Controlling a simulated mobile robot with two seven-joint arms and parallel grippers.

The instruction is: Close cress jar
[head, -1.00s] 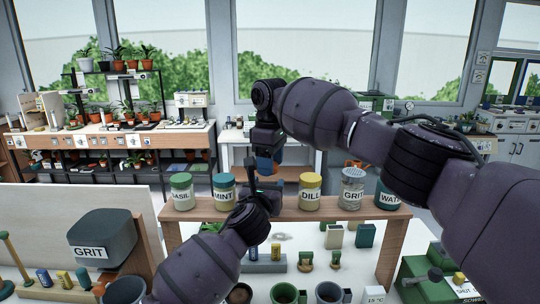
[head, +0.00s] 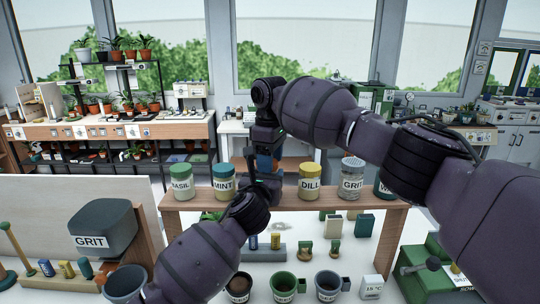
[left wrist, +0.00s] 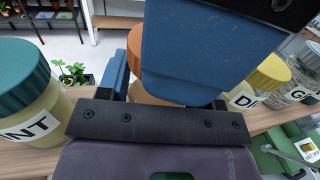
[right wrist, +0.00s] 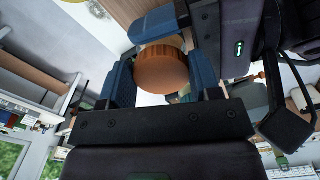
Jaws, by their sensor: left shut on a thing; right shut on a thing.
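The cress jar's orange lid (right wrist: 163,70) sits between the blue finger pads of my right gripper (right wrist: 164,85), which is shut on it. In the head view the right gripper (head: 265,155) comes down from above, over the shelf's middle, between the mint jar (head: 223,183) and the dill jar (head: 309,183). My left gripper (head: 264,186) reaches up from the front just below, shut on the jar. In the left wrist view the jar body (left wrist: 147,95) shows partly behind blue finger parts. The jar's label is hidden. I cannot tell how tightly the lid sits.
The wooden shelf (head: 190,201) also carries the basil jar (head: 181,185), the grit jar (head: 352,180) and a partly hidden jar at right. Below stand several pots and a pale box (head: 372,287). A grey grit bin (head: 103,232) is at left, a green machine (head: 425,268) at right.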

